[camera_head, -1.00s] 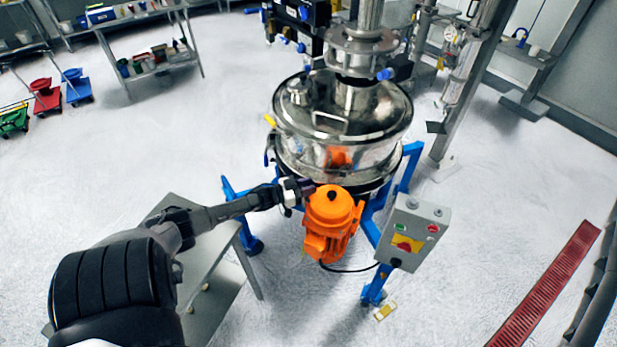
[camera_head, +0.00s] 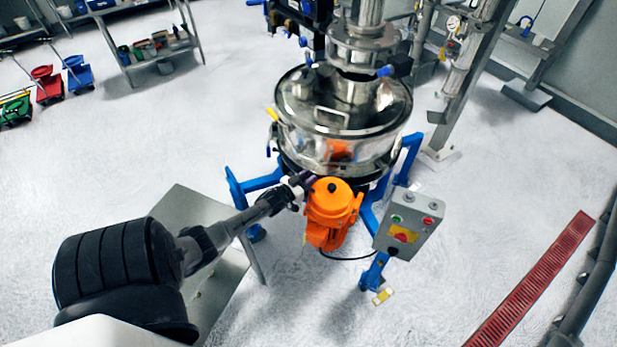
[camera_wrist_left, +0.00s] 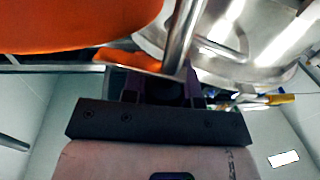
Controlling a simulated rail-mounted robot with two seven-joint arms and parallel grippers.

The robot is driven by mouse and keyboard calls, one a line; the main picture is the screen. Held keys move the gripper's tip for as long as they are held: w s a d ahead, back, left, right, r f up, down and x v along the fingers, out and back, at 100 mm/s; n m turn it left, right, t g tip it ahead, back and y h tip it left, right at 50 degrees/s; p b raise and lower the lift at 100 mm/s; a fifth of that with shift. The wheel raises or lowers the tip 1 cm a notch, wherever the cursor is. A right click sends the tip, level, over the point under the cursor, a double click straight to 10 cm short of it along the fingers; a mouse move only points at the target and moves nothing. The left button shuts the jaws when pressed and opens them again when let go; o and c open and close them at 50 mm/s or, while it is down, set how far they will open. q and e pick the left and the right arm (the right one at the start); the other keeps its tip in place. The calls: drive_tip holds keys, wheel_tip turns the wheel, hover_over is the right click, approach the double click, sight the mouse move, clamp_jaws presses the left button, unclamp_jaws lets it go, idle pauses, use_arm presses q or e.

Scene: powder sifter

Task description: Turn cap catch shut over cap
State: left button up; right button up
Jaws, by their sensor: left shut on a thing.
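The steel powder sifter (camera_head: 355,152) stands in the middle, with its round lid (camera_head: 347,112) on top. My left gripper (camera_head: 306,180) is low at the sifter's front left side, close beside the orange motor (camera_head: 333,205). In the left wrist view a steel bar (camera_wrist_left: 182,40) runs down to the dark fingers of my left gripper (camera_wrist_left: 165,90), which are shut on it. The bar may be the cap catch; I cannot tell for certain. I cannot clearly make out the cap. My right gripper is out of view.
A grey control box (camera_head: 410,222) stands right of the motor. Blue legs (camera_head: 375,272) carry the sifter. A grey table (camera_head: 185,205) lies under my left arm. A red floor grate (camera_head: 530,280) is at right. Open floor lies around.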

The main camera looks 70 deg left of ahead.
use_arm(q)
drive_tip(key=shift+r, duration=0.1)
drive_tip(key=o, duration=0.9)
drive_tip(key=v, duration=1.3)
drive_tip(key=shift+s, duration=0.4)
drive_tip(key=shift+d, duration=0.1)
